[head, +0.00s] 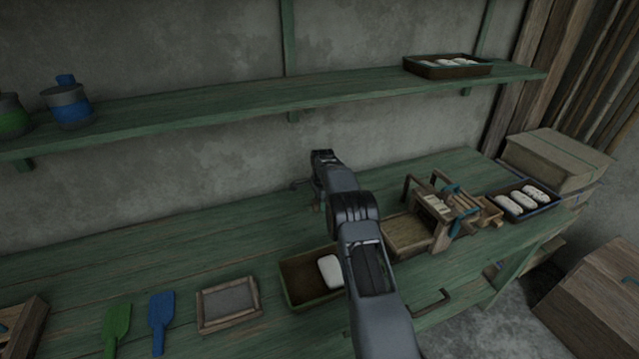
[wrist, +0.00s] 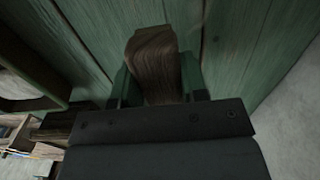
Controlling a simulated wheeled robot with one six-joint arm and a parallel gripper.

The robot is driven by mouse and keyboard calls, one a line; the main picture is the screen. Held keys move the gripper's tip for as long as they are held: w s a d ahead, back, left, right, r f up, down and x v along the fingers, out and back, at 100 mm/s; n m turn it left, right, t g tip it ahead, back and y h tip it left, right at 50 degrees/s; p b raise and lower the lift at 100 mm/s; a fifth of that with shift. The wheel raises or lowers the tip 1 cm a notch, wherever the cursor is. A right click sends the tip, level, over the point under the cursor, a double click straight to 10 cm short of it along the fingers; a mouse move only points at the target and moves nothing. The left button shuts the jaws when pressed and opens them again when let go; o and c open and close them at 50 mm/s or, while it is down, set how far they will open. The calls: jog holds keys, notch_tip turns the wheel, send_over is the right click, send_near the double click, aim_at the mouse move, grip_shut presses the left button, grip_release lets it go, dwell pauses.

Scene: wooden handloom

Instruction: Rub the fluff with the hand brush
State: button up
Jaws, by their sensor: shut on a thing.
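My gripper (wrist: 158,82) is shut on a brown wooden piece (wrist: 152,55), which looks like the hand brush's handle. Green fingertips stand on both sides of it in the wrist view. Bristles cannot be made out. In the head view my arm reaches over the green bench to its back part, left of the small wooden loom (head: 440,222). The gripper end there is mostly hidden behind my arm. I cannot pick out the fluff in either view; green planks fill the wrist view behind the held piece.
A green tray with a white piece (head: 329,270) is beside my arm. Left of it lie a framed panel (head: 229,304), a blue scoop (head: 161,320) and a green scoop (head: 117,327). A dark tray (head: 548,208) holds white rolls right of the loom. A shelf (head: 240,108) runs above.

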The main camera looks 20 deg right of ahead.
jog(key=shift+r+p, duration=1.25)
jog(key=shift+r, duration=1.1)
